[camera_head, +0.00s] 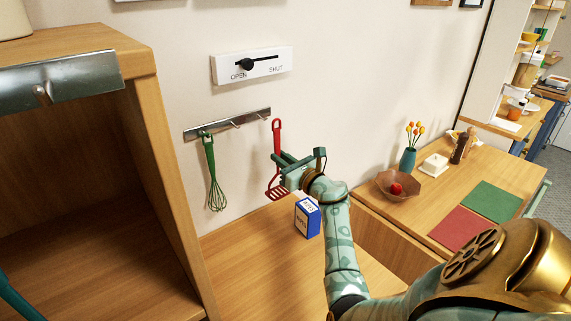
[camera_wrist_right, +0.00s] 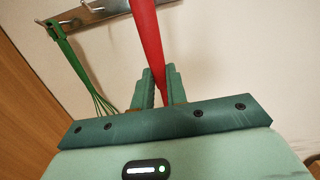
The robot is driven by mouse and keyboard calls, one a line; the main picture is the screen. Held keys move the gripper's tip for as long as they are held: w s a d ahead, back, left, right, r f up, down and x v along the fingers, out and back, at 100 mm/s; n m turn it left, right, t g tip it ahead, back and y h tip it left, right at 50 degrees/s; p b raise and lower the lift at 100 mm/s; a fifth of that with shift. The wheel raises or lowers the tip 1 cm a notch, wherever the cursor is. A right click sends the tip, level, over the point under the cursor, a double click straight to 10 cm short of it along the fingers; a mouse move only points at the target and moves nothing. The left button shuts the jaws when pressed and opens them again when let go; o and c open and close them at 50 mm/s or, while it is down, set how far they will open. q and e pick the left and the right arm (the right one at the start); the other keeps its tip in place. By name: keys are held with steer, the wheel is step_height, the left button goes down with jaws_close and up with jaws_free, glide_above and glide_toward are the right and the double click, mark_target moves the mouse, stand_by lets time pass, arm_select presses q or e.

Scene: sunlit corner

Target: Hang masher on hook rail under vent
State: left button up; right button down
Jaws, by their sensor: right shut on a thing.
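The red masher (camera_head: 277,138) is upright in the head view, with its looped top end at the right end of the hook rail (camera_head: 228,124). I cannot tell whether the loop touches a hook. My right gripper (camera_head: 281,160) is shut on the masher's handle; its slotted head shows below the fingers. The red handle (camera_wrist_right: 147,40) also rises between the fingers (camera_wrist_right: 155,88) in the right wrist view. The rail is on the wall below the white OPEN/SHUT slider plate (camera_head: 251,65). My left gripper is out of view.
A green whisk (camera_head: 213,175) hangs from the rail's left hook. A blue-and-white box (camera_head: 307,217) stands on the wooden counter below my right gripper. An open wooden cabinet (camera_head: 160,180) is at left. A bowl (camera_head: 398,187) and a teal vase (camera_head: 407,159) stand at right.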

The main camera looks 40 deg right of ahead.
steer(key=shift+w+d+f+b, duration=0.15)
steer(key=shift+w+f+b, duration=0.1)
steer(key=shift+w+b, duration=0.75)
steer(key=shift+w+d+f+b, duration=0.1)
steer(key=shift+w+f+b, duration=0.15)
steer(key=shift+w+b, duration=0.7)
steer(key=shift+w+d+f+b, duration=0.2)
steer(key=shift+w+b, duration=0.25)
steer(key=shift+w, duration=1)
steer(key=c, duration=1.3)
jaws_free()
steer(key=shift+a, duration=0.1)
steer(key=shift+c, duration=0.2)
steer(key=s, duration=0.5)
steer(key=s+f, duration=0.1)
steer(key=s, duration=1)
steer(key=shift+s+a+f+p, duration=0.1)
steer(key=shift+a+f+p, duration=0.25)
steer(key=shift+a+p, duration=0.05)
